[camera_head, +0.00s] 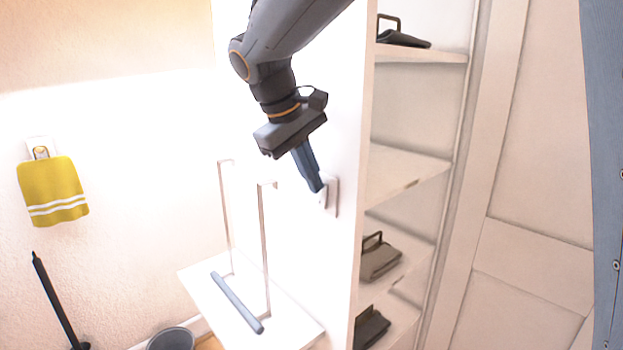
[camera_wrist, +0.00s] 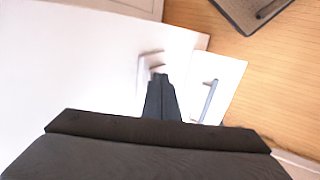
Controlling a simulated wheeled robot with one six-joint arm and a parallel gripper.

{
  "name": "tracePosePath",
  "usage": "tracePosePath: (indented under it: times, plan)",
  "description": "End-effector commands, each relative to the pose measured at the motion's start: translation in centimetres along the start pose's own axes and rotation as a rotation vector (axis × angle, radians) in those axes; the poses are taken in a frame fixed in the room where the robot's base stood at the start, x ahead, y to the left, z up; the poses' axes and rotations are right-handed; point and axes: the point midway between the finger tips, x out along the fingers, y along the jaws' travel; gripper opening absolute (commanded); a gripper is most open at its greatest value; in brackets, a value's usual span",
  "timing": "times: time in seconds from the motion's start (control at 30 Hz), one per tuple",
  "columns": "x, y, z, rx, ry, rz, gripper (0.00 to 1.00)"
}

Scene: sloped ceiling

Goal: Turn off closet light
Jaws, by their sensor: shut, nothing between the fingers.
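A small white light switch (camera_head: 331,197) is mounted on the white side panel of the closet (camera_head: 340,120). My gripper (camera_head: 320,188) is shut and empty, pointing down and right, with its fingertips at the switch. The fingertips overlap part of the switch in the head view, so I cannot tell whether they touch it. In the wrist view my shut fingers (camera_wrist: 160,78) reach toward a pale plate-like shape (camera_wrist: 143,68), which looks like the switch. The lever's position is not clear.
A low white shelf (camera_head: 215,268) with a blue-grey bar (camera_head: 237,302) and thin upright frames stands below my gripper. Closet shelves (camera_head: 400,175) with dark bags are to the right. A yellow towel (camera_head: 53,192) hangs at left. A grey bin (camera_head: 171,340) stands below.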

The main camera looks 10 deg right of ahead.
Motion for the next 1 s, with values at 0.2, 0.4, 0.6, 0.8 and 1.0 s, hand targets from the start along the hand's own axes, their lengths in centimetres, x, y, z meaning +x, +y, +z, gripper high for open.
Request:
tracePosePath:
  times: [0.2,0.4,0.6,0.8,1.0]
  plan:
    - [-1.0,0.5,0.1,0.000,0.000,0.000,0.00]
    - [-1.1,0.5,0.0,0.000,0.000,0.000,0.00]
    - [-1.1,0.5,0.0,0.000,0.000,0.000,0.00]
    - [-1.9,-0.5,-0.1,0.003,-0.002,0.000,0.00]
    - [-4.3,-1.5,-0.4,0.018,0.000,0.001,0.00]
